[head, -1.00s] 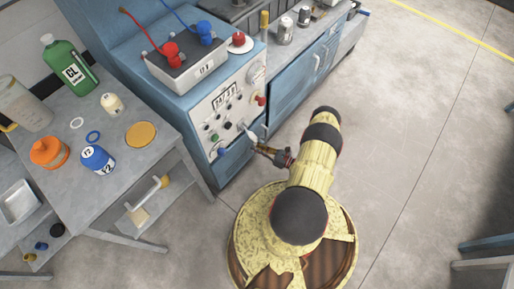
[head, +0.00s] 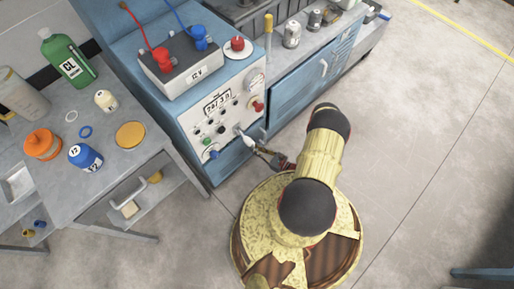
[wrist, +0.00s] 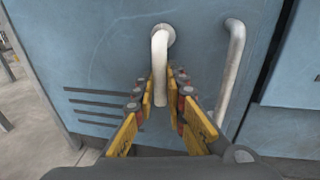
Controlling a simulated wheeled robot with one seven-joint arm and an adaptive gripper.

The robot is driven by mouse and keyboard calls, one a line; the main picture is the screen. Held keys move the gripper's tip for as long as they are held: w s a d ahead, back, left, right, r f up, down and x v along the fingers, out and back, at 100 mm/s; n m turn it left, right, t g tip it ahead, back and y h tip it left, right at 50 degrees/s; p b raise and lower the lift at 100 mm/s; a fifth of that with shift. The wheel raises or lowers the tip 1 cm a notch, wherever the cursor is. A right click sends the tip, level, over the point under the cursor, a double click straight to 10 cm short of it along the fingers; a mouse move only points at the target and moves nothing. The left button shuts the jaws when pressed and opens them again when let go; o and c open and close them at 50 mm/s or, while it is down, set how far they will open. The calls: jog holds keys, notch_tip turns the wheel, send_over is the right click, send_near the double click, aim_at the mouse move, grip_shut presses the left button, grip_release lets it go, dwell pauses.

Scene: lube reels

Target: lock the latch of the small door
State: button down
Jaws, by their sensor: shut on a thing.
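The small door (wrist: 95,65) is a blue metal panel with dark vent slots, low on the front of the blue machine, and it looks closed. Its latch (wrist: 160,50) is a whitish lever on a round pivot, hanging downward in the wrist view; it shows small and pale in the head view (head: 247,141). My gripper (wrist: 163,85) has its yellow fingers on both sides of the lever's lower part, shut on it. In the head view my gripper (head: 262,153) is at the latch, partly hard to make out.
A fixed pale bar handle (wrist: 232,70) stands just right of the latch. A grey table (head: 130,165) with bottles is at the left. A battery box (head: 180,65) stands on the machine. Open floor (head: 420,130) lies to the right.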

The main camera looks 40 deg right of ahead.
jog(key=shift+d, duration=0.1)
jog(key=c, duration=1.8)
grip_release()
jog(key=shift+s, duration=0.1)
jog(key=v, duration=1.1)
jog(key=shift+s, duration=0.45)
jog(key=shift+d, duration=0.1)
